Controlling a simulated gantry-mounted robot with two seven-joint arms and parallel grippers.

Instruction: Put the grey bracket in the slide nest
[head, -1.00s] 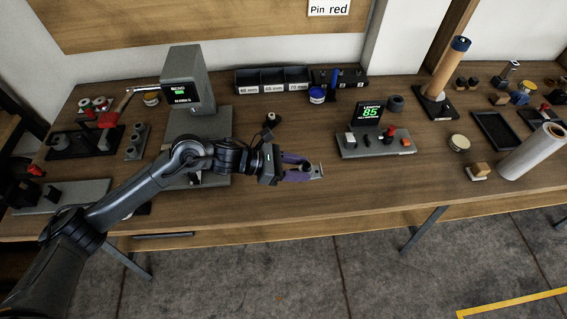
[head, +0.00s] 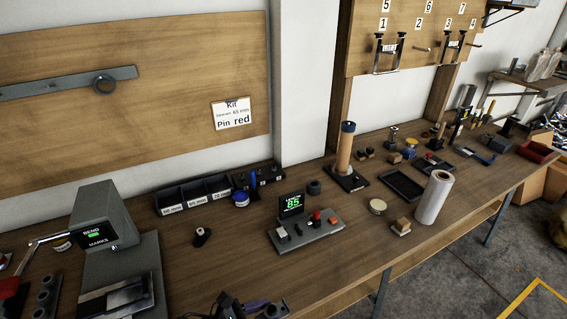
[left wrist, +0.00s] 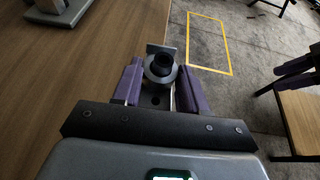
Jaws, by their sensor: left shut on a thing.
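My left gripper (left wrist: 159,88) has purple fingers and is shut on the grey bracket (left wrist: 154,48). The bracket's upright plate and a dark round part show between and beyond the fingertips in the left wrist view. In the head view my left gripper (head: 248,309) is partly cut off at the bottom edge, with a grey piece at its tips. Purple fingers at the right edge of the left wrist view look like my right gripper (left wrist: 295,76); its opening is unclear. I cannot tell which fixture is the slide nest.
The bench carries a gauge stand (head: 310,237) reading 85, a grey bending press (head: 104,215), dark bins (head: 181,198), a black tray (head: 401,186) and a white roll (head: 434,198). A small dark piece (head: 202,236) stands near the press. Bare wood lies before the gauge stand.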

